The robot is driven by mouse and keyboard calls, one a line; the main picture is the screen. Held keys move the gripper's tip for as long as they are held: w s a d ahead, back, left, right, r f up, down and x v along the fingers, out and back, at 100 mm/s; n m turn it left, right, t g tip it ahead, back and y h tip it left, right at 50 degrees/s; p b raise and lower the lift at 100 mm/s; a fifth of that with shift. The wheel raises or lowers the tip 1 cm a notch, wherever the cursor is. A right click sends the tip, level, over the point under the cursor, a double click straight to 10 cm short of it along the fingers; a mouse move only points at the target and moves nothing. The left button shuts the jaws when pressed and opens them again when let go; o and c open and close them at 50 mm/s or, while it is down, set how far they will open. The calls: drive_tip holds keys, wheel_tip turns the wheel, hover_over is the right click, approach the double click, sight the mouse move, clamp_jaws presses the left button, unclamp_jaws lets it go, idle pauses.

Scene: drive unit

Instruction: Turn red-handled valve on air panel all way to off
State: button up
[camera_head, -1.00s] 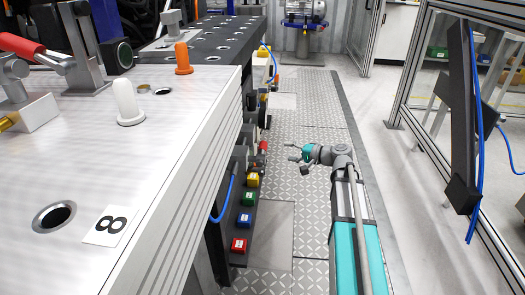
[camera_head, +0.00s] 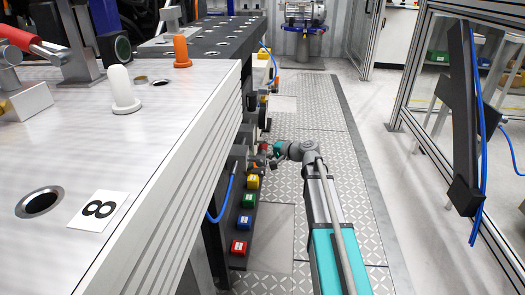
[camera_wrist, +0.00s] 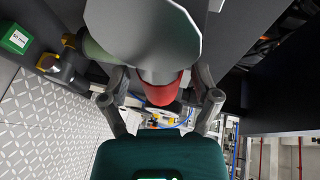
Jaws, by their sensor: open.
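The red valve handle (camera_wrist: 162,90) shows in the wrist view between the two fingers of my gripper (camera_wrist: 162,78). The fingers are spread, one on each side of the red part, and I see no clear contact. A large grey round part (camera_wrist: 145,28) sits just beyond and partly covers the handle's far end. In the head view my gripper (camera_head: 268,157) is at the side of the bench, by the valve. The red handle there is small and partly hidden by the gripper.
Yellow (camera_head: 252,182), green (camera_head: 249,200), blue (camera_head: 244,221) and red (camera_head: 239,247) blocks line the bench side below the valve. A blue hose (camera_head: 228,195) loops beside them. The bench top (camera_head: 150,160) overhangs on the left. The patterned floor (camera_head: 320,110) is clear on the right.

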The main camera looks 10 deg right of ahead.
clamp_jaws()
idle(0.4)
